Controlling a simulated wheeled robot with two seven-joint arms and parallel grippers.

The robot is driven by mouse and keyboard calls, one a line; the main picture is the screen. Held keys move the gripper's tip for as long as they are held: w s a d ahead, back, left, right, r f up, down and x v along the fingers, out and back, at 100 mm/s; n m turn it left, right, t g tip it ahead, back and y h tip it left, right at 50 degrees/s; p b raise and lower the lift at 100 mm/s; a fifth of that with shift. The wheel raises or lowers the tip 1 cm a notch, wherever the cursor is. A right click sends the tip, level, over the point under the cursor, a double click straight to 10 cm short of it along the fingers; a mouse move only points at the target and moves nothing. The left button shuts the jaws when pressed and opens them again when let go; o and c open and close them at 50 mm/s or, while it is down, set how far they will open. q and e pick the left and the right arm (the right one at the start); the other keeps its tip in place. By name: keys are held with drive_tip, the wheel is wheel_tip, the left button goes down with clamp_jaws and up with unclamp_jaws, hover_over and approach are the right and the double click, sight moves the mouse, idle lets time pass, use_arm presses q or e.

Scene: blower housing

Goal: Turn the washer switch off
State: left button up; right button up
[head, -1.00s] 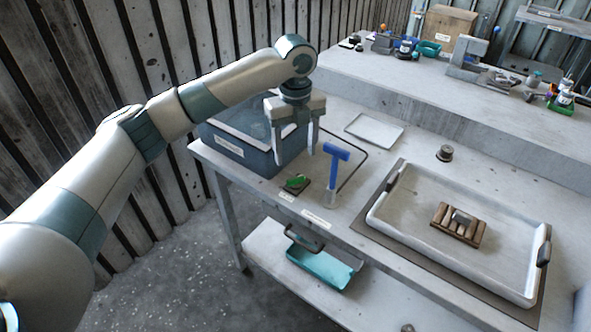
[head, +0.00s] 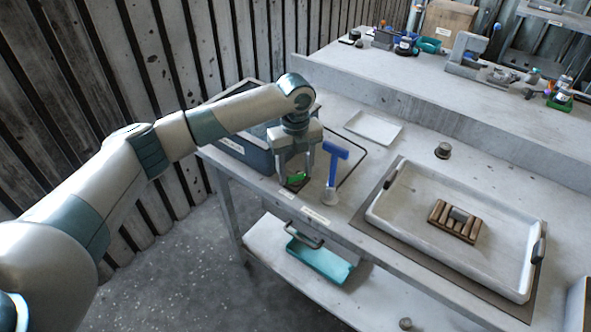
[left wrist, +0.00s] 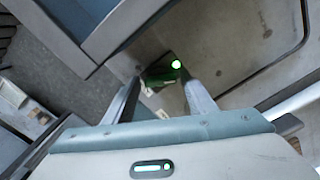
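The washer switch (head: 297,178) is a small green lever on a dark plate, near the front edge of the bench beside the blue-grey washer tub (head: 234,146). In the left wrist view the green switch (left wrist: 160,72) lies between and beyond the finger ends, with a bright green spot at its right end. My left gripper (head: 295,180) points down over the switch, its fingers apart, one on each side of it. I cannot tell whether a finger touches it. My right gripper is in neither current view.
A blue T-shaped handle (head: 335,152) stands close to the right of the gripper. A white tray (head: 400,225) with a wooden rack (head: 455,221) is at the right. A flat white dish (head: 374,128) lies behind. A teal bin (head: 320,262) sits on the lower shelf.

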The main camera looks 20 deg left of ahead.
use_arm(q)
drive_tip(key=c, duration=0.7)
drive_tip(key=shift+r+n+p, duration=0.2)
drive_tip(key=shift+n+p, duration=0.3)
drive_tip(key=shift+p, duration=0.35)
drive_tip(key=n+p, duration=0.8)
drive_tip(key=p, duration=0.1)
drive_tip(key=shift+f+n+p, duration=0.1)
drive_tip(key=shift+n+p, duration=1)
drive_tip(key=shift+n, duration=0.4)
